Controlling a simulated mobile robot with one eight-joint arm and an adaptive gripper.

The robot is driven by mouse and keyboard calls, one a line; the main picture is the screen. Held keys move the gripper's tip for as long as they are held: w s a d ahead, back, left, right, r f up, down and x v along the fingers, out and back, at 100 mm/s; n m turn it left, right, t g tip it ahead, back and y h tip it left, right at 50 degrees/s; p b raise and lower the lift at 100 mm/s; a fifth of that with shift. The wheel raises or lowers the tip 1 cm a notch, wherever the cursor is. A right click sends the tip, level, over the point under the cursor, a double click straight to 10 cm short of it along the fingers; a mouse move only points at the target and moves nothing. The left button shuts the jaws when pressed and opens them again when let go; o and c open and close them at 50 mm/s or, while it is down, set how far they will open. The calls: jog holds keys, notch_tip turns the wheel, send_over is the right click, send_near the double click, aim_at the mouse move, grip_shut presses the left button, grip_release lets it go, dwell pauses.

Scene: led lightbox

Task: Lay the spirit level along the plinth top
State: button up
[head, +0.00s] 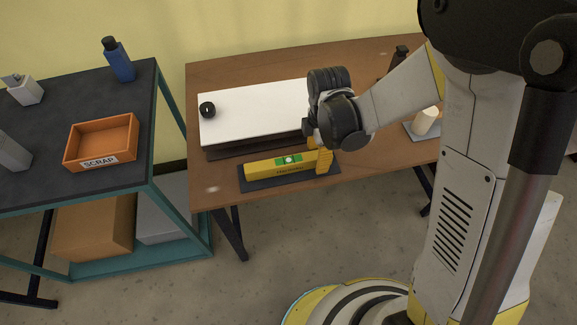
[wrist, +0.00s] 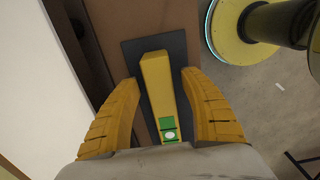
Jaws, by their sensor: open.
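The yellow spirit level (head: 266,169) with a green vial window lies on a dark mat (head: 250,184) at the table's front edge. In the wrist view the level (wrist: 158,85) lies between my two yellow fingers. My gripper (head: 322,160) is at the right end of the level; it is open, with a gap visible on each side of the level (wrist: 162,95). The white-topped plinth (head: 255,112) stands just behind the mat. My wrist hides its right end.
The brown table (head: 212,185) also holds a cream-coloured object (head: 426,120) on a grey plate at right and a dark item (head: 400,55) behind my arm. At left, a dark-topped cart holds an orange SCRAP bin (head: 101,140) and a blue bottle (head: 118,62). Most of the plinth top is bare.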

grip_shut()
jog(key=shift+r, duration=0.1)
jog(key=shift+r+p, duration=1.45)
jog(key=shift+r, duration=0.5)
